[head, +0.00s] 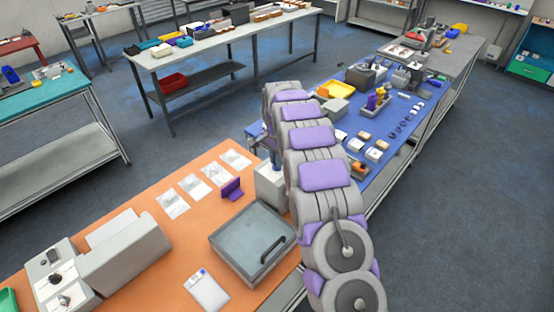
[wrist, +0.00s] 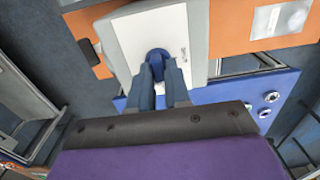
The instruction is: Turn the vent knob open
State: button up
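In the wrist view a round blue knob (wrist: 158,55), which I take to be the vent knob, sits on a white panel (wrist: 125,35). My gripper (wrist: 159,70) is at the knob, its two grey fingers on either side of the knob's lower part. The fingertips are very close to it or touching; I cannot tell whether they grip it. A white box (head: 268,188) shows partly beside the arm on the orange table top.
The orange table (head: 145,185) holds a grey lidded box (head: 240,240) with a dark handle, a purple stand (head: 232,190), several pale sheets and a grey device (head: 125,250). A blue-topped bench (head: 425,95) with small parts lies beyond my arm. Open floor (head: 470,220) is at right.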

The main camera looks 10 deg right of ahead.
jog(key=o, duration=0.4)
notch_tip(320, 180, up, 17)
jog(key=shift+a+r+p, duration=0.1)
jog(key=shift+p, duration=0.35)
dwell(0.5)
